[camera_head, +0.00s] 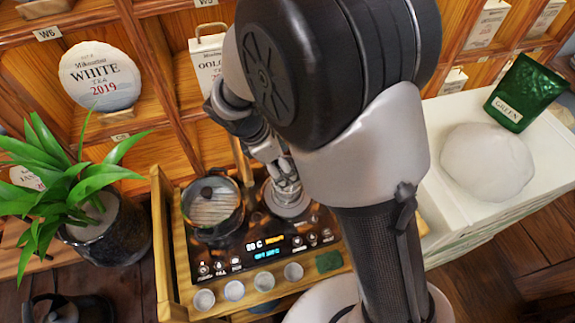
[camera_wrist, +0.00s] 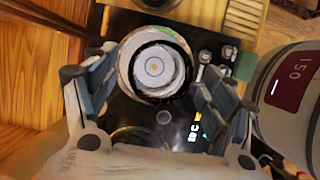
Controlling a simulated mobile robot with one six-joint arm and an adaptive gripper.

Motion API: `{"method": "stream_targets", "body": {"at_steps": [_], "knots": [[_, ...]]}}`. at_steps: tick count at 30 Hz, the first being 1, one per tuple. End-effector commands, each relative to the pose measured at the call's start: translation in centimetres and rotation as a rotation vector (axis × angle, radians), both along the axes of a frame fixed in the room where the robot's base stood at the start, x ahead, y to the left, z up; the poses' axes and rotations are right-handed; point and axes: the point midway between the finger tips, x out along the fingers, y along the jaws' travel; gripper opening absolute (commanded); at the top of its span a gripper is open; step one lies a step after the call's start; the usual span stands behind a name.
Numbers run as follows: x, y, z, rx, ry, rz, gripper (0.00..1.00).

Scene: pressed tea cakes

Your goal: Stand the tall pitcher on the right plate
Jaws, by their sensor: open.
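My gripper (camera_head: 285,178) hangs over the right part of the dark stove panel (camera_head: 215,262). In the wrist view its fingers (camera_wrist: 150,95) are apart, one on each side of a pale round vessel (camera_wrist: 153,68) seen from above, which seems to be the tall pitcher. It appears upright over the right plate (camera_head: 288,206); contact with the plate is not clear. In the head view my gripper hides most of it. The left plate bears a lidded glass pot (camera_head: 212,208).
A potted plant (camera_head: 105,230) stands left. Wooden shelves rise behind. A white counter (camera_head: 440,215) with a white mound (camera_head: 487,160) is right.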

Motion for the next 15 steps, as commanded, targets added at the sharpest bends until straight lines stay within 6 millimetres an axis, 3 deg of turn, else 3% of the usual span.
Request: {"method": "stream_targets", "body": {"at_steps": [1,6,15], "knots": [[-0.1,0.6,1.5,0.002,-0.003,0.004,0.77],[-0.5,1.9,5.0,0.002,-0.003,0.004,0.77],[-0.9,3.3,8.4,0.0,0.0,0.002,0.77]]}}
